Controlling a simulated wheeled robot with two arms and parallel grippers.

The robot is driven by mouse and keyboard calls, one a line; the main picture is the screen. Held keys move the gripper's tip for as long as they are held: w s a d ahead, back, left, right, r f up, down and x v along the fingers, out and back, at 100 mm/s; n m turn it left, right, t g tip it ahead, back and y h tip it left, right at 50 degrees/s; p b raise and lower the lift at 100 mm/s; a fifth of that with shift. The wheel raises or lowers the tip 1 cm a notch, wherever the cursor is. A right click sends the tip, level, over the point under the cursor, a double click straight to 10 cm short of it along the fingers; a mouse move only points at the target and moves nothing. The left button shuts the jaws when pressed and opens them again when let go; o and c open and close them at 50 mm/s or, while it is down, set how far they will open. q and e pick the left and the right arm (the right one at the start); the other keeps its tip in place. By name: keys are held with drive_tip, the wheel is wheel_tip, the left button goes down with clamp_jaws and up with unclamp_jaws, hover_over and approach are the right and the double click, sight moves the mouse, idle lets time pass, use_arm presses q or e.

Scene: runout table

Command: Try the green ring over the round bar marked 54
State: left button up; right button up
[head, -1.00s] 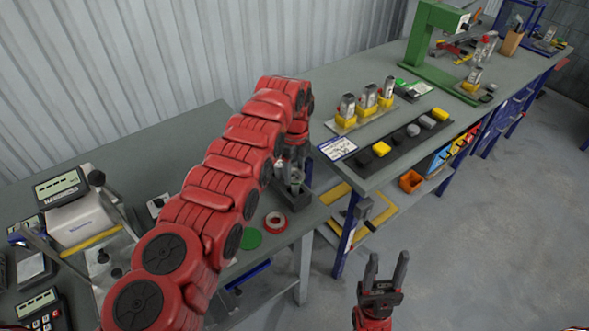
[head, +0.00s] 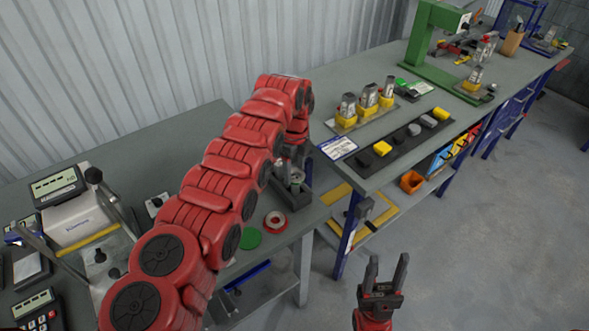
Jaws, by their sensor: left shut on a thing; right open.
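My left gripper (head: 294,172) hangs over the far right corner of the near bench, mostly behind my red arm. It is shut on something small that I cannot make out. Just below it, a dark block (head: 297,200) holds an upright metal round piece (head: 296,184); any mark on it is too small to read. A flat green disc (head: 250,238) lies on the bench to the left; I see no hole in it. A red ring-shaped piece with a pale middle (head: 275,222) lies between disc and block. My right gripper (head: 386,270) is open and empty over the floor.
The near bench (head: 160,142) carries a gauge with a display (head: 58,187) and levers at left. An orange bin (head: 411,182) sits below.

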use_arm(q)
drive_tip(key=shift+f+b, duration=0.4)
drive_tip(key=o, duration=1.6)
drive_tip(key=shift+c, duration=0.2)
drive_tip(key=shift+r, duration=0.2)
wheel_tip(320, 180, up, 5)
drive_tip(key=shift+d+f+b, duration=0.15)
drive_tip(key=shift+b, duration=0.7)
wheel_tip(320, 180, up, 12)
drive_tip(key=p, duration=1)
drive_tip(key=shift+p, duration=0.35)
